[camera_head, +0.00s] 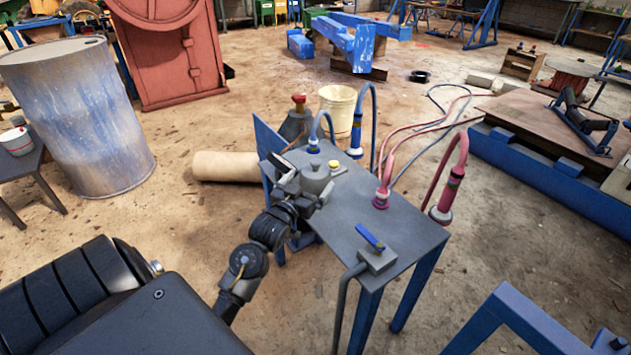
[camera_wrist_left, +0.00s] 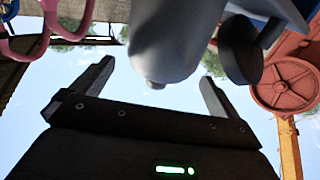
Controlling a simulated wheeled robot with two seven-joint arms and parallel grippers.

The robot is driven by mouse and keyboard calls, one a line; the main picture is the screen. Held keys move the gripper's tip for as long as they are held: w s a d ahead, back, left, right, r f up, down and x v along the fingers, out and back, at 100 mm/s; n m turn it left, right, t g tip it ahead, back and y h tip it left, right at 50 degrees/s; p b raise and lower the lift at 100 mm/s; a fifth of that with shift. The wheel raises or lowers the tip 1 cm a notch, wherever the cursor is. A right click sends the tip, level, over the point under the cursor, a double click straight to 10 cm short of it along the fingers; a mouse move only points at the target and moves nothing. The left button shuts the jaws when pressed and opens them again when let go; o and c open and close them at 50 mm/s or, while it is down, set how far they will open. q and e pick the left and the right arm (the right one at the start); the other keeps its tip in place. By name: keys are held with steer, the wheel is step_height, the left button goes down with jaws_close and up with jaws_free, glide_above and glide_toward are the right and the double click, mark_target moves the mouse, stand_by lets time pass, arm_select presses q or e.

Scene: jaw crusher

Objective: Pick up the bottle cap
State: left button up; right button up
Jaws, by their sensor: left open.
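My left gripper (camera_head: 306,180) is open at the left edge of the grey metal table (camera_head: 405,225). Its fingers reach toward a grey rounded piece (camera_head: 316,176) with a small knob on top. In the left wrist view, this smooth grey body (camera_wrist_left: 175,40) hangs into the space between the two spread fingers (camera_wrist_left: 157,75), and no grip on it shows. A small yellow-topped piece (camera_head: 334,165) sits on the table just beyond the grey piece. I cannot tell for sure which of these is the bottle cap. My right gripper is not in view.
Blue (camera_head: 357,130) and pink (camera_head: 450,185) hoses stand on and beside the table. A blue-handled valve (camera_head: 375,250) is at its front. A dark disc (camera_wrist_left: 240,52) hangs beside the grey body.

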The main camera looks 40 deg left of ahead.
mark_target(315, 170)
arm_select(q)
steer(key=x, duration=0.4)
steer(key=shift+a+f+b, duration=0.1)
steer(key=shift+b, duration=0.25)
steer(key=shift+w+a, duration=0.1)
steer(key=shift+w, duration=0.45)
steer(key=c, duration=1)
steer(key=shift+o, duration=0.2)
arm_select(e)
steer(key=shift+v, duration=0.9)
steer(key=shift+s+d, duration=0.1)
